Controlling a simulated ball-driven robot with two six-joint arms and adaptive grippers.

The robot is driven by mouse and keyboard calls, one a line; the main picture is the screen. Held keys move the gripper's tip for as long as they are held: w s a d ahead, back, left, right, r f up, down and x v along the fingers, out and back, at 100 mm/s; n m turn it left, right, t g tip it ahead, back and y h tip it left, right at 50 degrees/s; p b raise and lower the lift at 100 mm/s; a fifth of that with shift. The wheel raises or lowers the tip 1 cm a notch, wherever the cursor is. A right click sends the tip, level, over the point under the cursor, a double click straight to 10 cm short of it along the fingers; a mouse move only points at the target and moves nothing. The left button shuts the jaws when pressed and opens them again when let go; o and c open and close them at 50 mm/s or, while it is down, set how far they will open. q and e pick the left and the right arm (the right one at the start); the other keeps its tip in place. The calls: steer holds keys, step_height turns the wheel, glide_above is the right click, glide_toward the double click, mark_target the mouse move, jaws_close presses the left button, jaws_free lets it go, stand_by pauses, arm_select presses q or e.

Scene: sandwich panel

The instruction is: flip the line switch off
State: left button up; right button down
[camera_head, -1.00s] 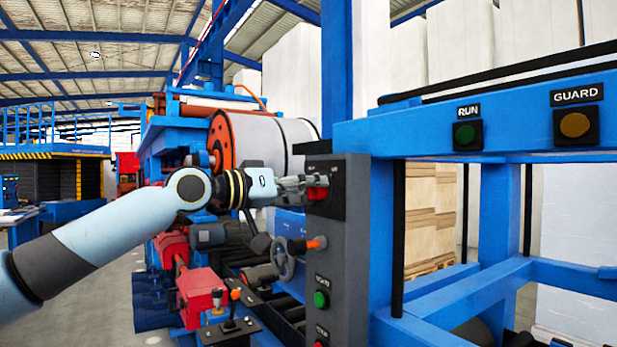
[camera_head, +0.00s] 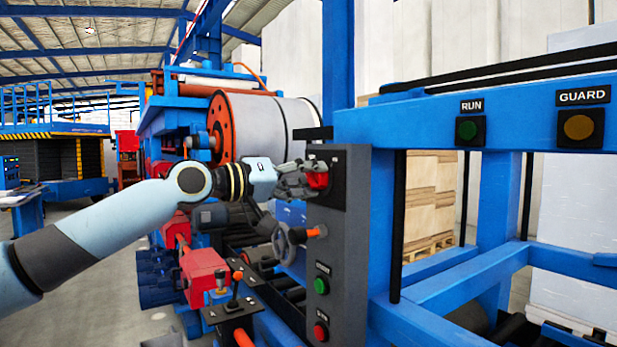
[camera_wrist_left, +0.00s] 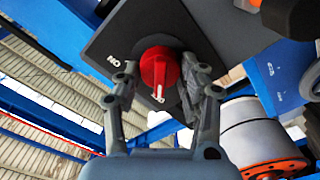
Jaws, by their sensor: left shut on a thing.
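The line switch is a red rotary knob (camera_head: 317,178) on a black plate near the top of the dark grey control post (camera_head: 338,255). In the left wrist view the red knob (camera_wrist_left: 158,72) has a white mark at its lower end, and the plate carries the letters "ON" to its left. My left gripper (camera_head: 303,181) reaches it from the left. In the left wrist view my left gripper (camera_wrist_left: 160,82) has one finger on each side of the knob and is shut on it. My right gripper is not in view.
Below the knob, the post carries an orange-tipped part (camera_head: 317,231), a green button (camera_head: 321,286) and a red button (camera_head: 321,332). A blue frame with RUN (camera_head: 467,130) and GUARD (camera_head: 578,127) lamps stands to the right. A large coil (camera_head: 262,127) is behind.

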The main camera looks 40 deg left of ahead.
arm_select(q)
steer(key=o, duration=1.2)
steer(key=shift+c, duration=0.2)
step_height(320, 180, up, 9)
steer(key=shift+r, duration=0.45)
steer(key=shift+a, duration=0.1)
